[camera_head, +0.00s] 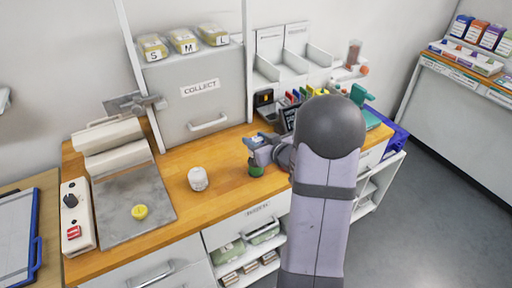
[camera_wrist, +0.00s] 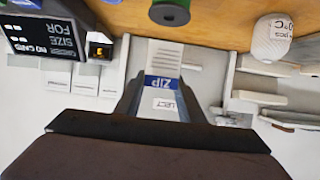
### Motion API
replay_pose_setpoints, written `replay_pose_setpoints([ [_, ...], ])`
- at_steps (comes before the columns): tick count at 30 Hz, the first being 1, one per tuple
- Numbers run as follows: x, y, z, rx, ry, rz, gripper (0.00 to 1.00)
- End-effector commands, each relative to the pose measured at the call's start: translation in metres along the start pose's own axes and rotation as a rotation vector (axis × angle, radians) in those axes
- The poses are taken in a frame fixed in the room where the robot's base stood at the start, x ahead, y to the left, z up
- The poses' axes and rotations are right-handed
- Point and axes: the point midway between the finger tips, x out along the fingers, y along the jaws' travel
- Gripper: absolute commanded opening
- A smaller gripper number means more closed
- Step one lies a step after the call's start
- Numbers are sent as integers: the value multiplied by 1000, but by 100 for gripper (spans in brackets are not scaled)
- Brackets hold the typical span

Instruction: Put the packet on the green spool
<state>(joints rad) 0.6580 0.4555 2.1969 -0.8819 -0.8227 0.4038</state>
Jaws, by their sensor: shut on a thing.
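My gripper (camera_head: 265,152) is shut on the packet (camera_head: 252,141), a small flat packet with a blue band. In the wrist view the packet (camera_wrist: 163,82) sits between the two fingers of my gripper (camera_wrist: 160,95), and its blue band reads ZIP. The green spool (camera_head: 256,170) stands on the wooden counter just below my gripper in the head view. In the wrist view the spool (camera_wrist: 169,12) is at the top edge, partly cut off, apart from the packet in the picture. I cannot tell the height between packet and spool.
A grey plate with a yellow disc (camera_head: 139,212) is further left. A dark sign (camera_wrist: 41,37) and a small display (camera_wrist: 100,47) are near my gripper.

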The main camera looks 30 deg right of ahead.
Motion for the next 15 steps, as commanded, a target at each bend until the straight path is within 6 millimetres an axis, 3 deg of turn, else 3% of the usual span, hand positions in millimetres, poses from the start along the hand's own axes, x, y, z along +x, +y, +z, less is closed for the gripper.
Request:
replay_pose_setpoints([
  [6,10,0,25,3,-4,0,14],
  [15,12,0,30,-1,0,1,14],
])
